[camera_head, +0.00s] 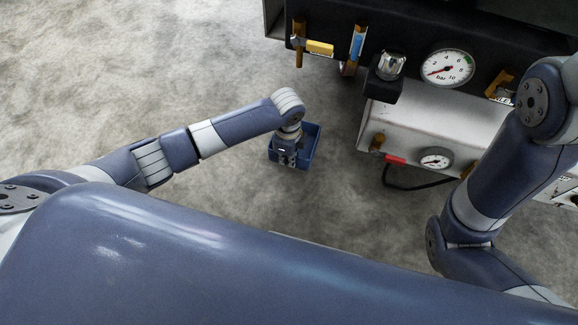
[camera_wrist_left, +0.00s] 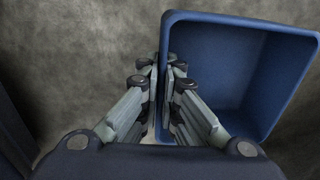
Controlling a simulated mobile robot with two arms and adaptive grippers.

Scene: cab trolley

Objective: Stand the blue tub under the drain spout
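The blue tub (camera_head: 313,143) is an open box on the grey floor or just above it; I cannot tell which. It is left of and below the trolley panel in the head view, and its open inside fills the right of the left wrist view (camera_wrist_left: 225,60). My left gripper (camera_wrist_left: 163,68) straddles the tub's near-side wall, one finger outside and one inside, closed close on it. The left gripper (camera_head: 286,157) also shows at the tub's left side in the head view. A brass valve with a blue handle (camera_head: 357,46) is on the panel; which fitting is the drain spout is unclear. My right gripper is out of view.
The dark trolley panel carries a yellow-handled valve (camera_head: 319,48), a large pressure gauge (camera_head: 447,68) and a metal knob (camera_head: 391,65). A white tank (camera_head: 420,122) with a small gauge (camera_head: 436,158) and a black hose (camera_head: 400,187) is below. Floor left of the tub is clear.

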